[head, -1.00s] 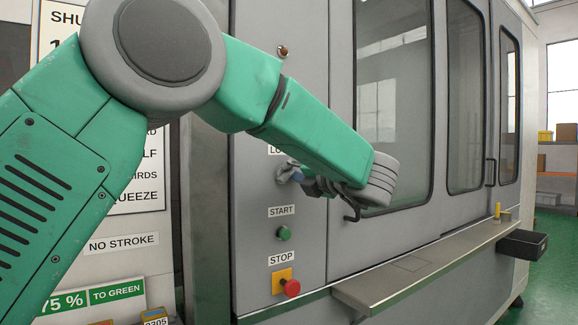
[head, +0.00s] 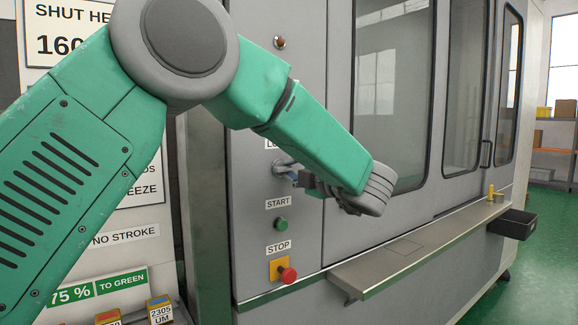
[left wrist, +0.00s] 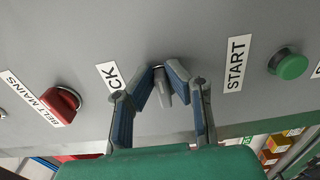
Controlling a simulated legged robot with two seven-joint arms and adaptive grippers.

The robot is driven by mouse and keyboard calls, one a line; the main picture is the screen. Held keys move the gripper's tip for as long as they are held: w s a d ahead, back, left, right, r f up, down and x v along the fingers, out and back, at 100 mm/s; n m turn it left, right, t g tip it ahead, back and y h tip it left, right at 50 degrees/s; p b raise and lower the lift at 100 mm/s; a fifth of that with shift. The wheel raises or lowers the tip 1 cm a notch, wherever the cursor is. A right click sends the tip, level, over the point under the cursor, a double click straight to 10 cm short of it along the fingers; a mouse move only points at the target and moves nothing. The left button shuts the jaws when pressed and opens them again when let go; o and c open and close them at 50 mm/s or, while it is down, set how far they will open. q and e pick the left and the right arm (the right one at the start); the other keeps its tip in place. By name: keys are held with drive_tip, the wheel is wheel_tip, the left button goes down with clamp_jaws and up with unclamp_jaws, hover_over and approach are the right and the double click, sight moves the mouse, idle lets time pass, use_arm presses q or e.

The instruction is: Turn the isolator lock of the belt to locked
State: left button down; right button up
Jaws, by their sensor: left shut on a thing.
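The isolator lock shows as a small grey lever (left wrist: 162,92) in the left wrist view, on the grey panel beside a label ending in "CK". In the head view the lock's grey round part (head: 281,166) shows above the START label, partly hidden by my gripper. My left gripper (left wrist: 164,74) is shut on the lever, with a blue-grey finger on each side of it. In the head view the left gripper (head: 292,176) reaches the panel from the right, mostly behind its own wrist. My right gripper is not in view.
A red knob (left wrist: 65,103) labelled BELT MAINS sits left of the lock in the wrist view. The green START button (head: 281,224) and red STOP button (head: 288,275) are below the lock. A metal ledge (head: 420,262) juts out at the lower right.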

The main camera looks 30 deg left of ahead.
use_arm(q)
drive_tip(key=shift+w+d+f, duration=0.1)
drive_tip(key=shift+d+f, duration=0.2)
